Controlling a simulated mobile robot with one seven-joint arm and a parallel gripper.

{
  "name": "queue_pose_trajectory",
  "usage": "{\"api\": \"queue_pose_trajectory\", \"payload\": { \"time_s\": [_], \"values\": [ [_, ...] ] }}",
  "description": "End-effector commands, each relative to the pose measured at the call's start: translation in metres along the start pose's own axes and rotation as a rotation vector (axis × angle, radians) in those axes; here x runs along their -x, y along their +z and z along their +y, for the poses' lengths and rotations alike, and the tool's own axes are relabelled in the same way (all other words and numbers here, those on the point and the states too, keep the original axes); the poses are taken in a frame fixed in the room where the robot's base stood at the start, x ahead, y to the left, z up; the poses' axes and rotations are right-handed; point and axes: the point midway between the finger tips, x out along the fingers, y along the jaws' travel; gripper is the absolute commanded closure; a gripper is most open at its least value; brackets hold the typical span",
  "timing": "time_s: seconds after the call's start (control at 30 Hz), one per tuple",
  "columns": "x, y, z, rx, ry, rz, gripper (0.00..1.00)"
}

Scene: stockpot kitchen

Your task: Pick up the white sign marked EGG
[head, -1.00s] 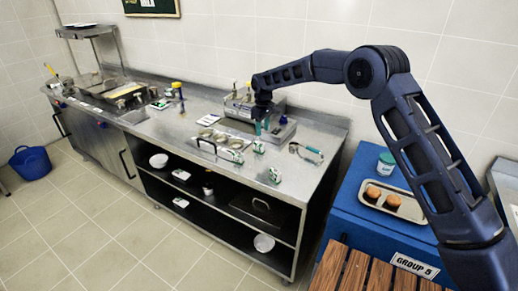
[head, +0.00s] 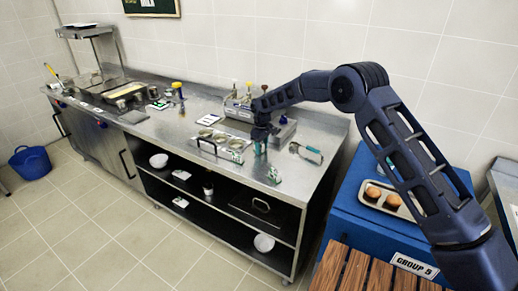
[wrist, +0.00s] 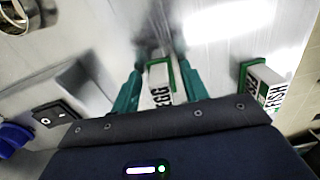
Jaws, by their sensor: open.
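The white EGG sign (wrist: 159,88) has a green edge and stands on the steel counter (head: 215,115). In the wrist view it sits between the two teal fingers of my gripper (wrist: 160,66), which are open on either side of it. I cannot tell whether either finger touches it. In the head view my gripper (head: 260,148) points down at the counter and hides the sign.
A white and green FISH sign (wrist: 264,88) stands right of my gripper in the wrist view. In the head view, two green and white signs stand close by, one left (head: 237,157) and one nearer the front edge (head: 273,174).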

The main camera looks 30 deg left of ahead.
Motion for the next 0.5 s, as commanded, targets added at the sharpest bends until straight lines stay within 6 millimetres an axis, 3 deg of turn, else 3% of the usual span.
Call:
{"api": "queue_pose_trajectory", "payload": {
  "time_s": [0.17,0.4,0.5],
  "values": [
    [-0.0001,-0.0002,-0.0001,0.0,0.0,0.001,0.55],
    [0.0001,-0.0002,-0.0003,0.001,0.0,0.001,0.99],
    [0.0003,-0.0002,-0.0003,0.001,0.0,0.001,1.0]
  ]
}}
